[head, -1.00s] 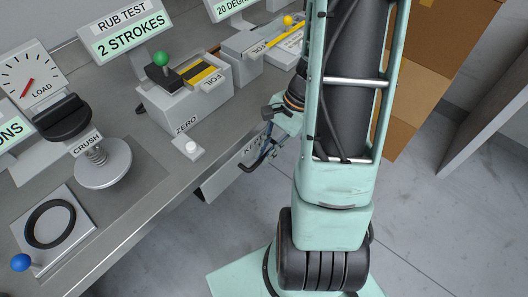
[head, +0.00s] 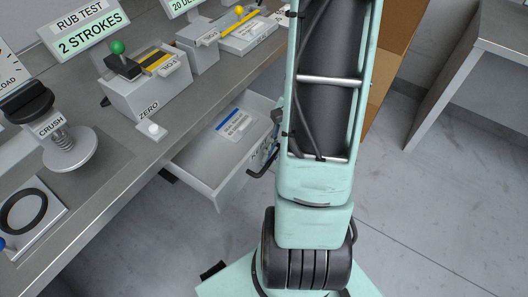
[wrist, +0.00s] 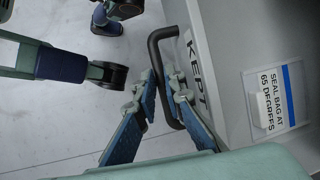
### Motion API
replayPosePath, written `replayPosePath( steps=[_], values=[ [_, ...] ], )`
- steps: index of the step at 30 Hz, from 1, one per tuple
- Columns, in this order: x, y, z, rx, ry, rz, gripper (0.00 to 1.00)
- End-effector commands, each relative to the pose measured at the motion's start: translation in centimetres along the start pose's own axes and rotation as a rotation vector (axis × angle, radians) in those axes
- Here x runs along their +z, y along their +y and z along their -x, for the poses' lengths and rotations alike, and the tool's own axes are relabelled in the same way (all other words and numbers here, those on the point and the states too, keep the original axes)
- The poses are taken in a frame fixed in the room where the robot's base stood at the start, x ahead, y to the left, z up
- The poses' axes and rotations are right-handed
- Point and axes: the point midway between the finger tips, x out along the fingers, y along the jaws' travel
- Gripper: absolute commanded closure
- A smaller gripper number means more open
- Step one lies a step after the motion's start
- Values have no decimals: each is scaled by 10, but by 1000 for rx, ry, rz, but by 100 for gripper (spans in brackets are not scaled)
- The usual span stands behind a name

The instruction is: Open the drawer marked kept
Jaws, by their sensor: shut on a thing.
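The drawer marked KEPT (head: 213,155) stands pulled out from under the bench front in the head view, its inside showing. Its front (wrist: 190,60) with the word KEPT and its black bar handle (wrist: 154,43) show in the wrist view. My gripper (wrist: 161,82) is shut on the handle, one finger on each side of the bar. In the head view my arm hides most of the gripper; the bent end of the handle (head: 262,171) shows beside it. A white card with a blue stripe (head: 234,124) lies in the drawer; in the wrist view it reads SEAL BAG AT 65 DEGREES.
Another table (head: 500,45) stands at the right.

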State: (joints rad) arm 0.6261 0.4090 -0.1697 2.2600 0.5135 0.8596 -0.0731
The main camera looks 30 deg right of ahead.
Motion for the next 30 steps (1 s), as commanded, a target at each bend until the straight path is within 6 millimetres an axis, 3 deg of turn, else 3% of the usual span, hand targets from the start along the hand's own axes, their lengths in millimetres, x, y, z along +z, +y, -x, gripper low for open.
replayPosePath(
  steps=[6,13,29,30],
  values=[
    [2,36,7,-2,3,-4,100],
    [4,63,12,-2,2,-3,100],
    [5,73,15,-1,3,0,100],
    [5,73,15,-1,3,0,89]
  ],
)
